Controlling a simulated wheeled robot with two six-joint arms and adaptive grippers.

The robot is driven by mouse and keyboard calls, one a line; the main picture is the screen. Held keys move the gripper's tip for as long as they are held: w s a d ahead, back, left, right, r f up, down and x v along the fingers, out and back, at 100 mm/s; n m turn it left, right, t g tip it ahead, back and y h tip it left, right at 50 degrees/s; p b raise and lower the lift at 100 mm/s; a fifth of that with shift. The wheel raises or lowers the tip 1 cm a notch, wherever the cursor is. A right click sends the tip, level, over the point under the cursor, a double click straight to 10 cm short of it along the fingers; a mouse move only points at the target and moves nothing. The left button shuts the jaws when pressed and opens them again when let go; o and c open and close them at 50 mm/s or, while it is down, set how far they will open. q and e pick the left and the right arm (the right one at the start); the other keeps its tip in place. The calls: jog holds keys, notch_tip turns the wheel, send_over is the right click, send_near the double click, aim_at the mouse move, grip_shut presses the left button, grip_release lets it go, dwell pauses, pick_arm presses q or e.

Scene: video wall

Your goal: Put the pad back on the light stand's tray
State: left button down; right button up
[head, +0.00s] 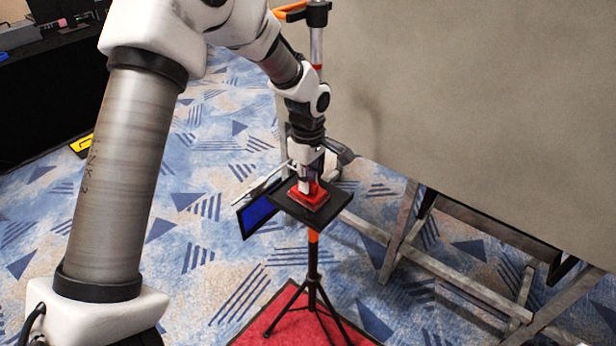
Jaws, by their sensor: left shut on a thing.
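The red pad (313,199) is in the head view, right at the black tray (286,207) on top of the light stand (312,262). My left gripper (307,183) points down over the tray and is shut on the pad. The pad appears to lie on or just above the tray top; I cannot tell whether it touches. The gripper hides part of the pad and of the tray's far side. My right gripper is not in view.
A blue-faced panel (258,213) hangs beside the tray on the left. The stand's tripod legs stand on a red mat (270,322). A large grey panel (480,90) on a metal frame (402,232) rises close on the right. Patterned carpet lies open at left.

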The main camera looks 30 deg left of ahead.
pick_arm(q)
jog(key=shift+s, duration=0.1)
jog(key=c, duration=1.1)
grip_release()
jog(key=shift+f, duration=0.1)
notch_tip(320, 180, up, 12)
jog(key=shift+r+b, duration=0.2)
jog(key=shift+b, duration=0.15)
